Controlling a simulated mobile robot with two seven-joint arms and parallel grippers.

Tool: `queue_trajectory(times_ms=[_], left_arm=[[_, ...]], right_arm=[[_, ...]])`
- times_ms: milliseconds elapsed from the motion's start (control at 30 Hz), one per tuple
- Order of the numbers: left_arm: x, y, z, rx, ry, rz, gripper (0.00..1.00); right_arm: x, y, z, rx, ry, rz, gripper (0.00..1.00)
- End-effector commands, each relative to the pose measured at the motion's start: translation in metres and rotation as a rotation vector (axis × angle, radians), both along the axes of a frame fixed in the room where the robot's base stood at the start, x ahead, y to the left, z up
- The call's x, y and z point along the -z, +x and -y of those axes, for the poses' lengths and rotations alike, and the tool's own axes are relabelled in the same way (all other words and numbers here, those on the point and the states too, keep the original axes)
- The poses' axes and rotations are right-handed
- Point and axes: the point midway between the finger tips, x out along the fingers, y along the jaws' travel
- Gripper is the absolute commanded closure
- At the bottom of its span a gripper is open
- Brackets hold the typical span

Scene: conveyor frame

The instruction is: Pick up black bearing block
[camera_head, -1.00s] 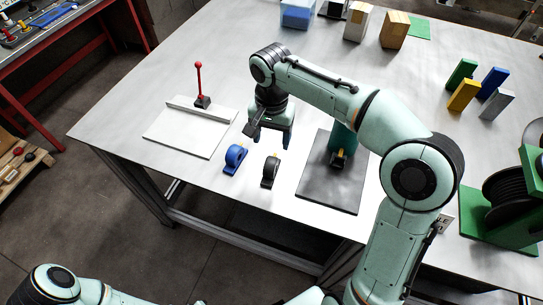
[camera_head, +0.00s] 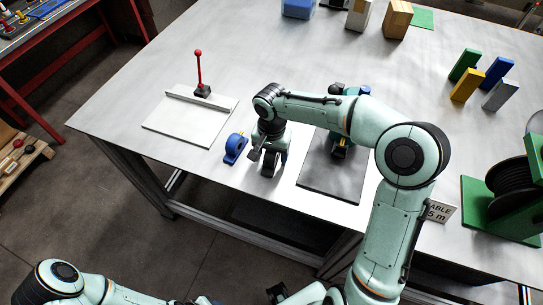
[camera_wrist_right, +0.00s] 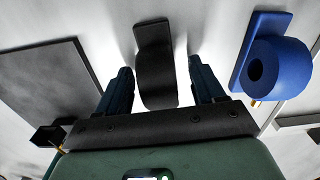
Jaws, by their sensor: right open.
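The black bearing block (camera_head: 268,169) stands on the grey table near its front edge, partly hidden under my right gripper (camera_head: 269,155). In the right wrist view the black block (camera_wrist_right: 154,60) lies between the two open fingers of my right gripper (camera_wrist_right: 162,82), with a gap on each side. The gripper is empty and points down at the block. A similar blue bearing block (camera_head: 235,148) stands just to the left in the head view. It is at the right in the wrist view (camera_wrist_right: 275,62). My left gripper does not show clearly; only parts of that arm appear at the bottom left.
A dark plate (camera_head: 328,188) with a fixture lies to the right. A pale plate (camera_head: 187,124) with a red-knobbed lever (camera_head: 200,75) is to the left. Coloured upright blocks (camera_head: 465,85) and a green cable reel stand (camera_head: 480,205) are farther right.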

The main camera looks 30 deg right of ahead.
Motion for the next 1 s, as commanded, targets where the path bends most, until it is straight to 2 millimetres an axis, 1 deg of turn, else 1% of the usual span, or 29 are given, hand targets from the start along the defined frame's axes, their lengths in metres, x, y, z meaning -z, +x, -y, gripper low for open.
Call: queue_trajectory(times_ms=[200,267,300,367,400,433,767,867,967,1000], left_arm=[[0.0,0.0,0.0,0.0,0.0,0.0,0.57],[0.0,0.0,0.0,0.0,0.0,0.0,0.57],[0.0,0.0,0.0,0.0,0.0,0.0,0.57],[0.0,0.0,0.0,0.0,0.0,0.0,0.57],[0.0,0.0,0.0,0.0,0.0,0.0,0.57],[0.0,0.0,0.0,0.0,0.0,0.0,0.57],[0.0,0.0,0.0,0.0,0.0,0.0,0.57],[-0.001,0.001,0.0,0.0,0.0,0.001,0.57],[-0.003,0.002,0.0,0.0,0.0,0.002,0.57],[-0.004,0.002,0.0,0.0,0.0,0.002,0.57]], right_arm=[[0.001,0.0,0.0,0.0,0.0,0.0,0.32],[0.001,0.0,0.0,0.0,0.0,0.0,0.51],[0.001,0.0,0.0,0.0,0.0,0.0,0.64],[0.001,0.0,0.0,0.0,0.0,0.0,0.84],[0.001,0.0,0.0,0.001,0.0,0.0,0.97],[0.001,0.0,0.0,0.001,0.0,0.0,1.0],[-0.003,0.001,0.0,0.001,-0.001,0.004,1.0],[-0.009,0.001,0.0,0.002,-0.001,0.004,1.0],[-0.02,0.001,0.0,0.002,-0.002,0.005,1.0],[-0.027,0.001,0.0,0.002,-0.002,0.005,1.0]])
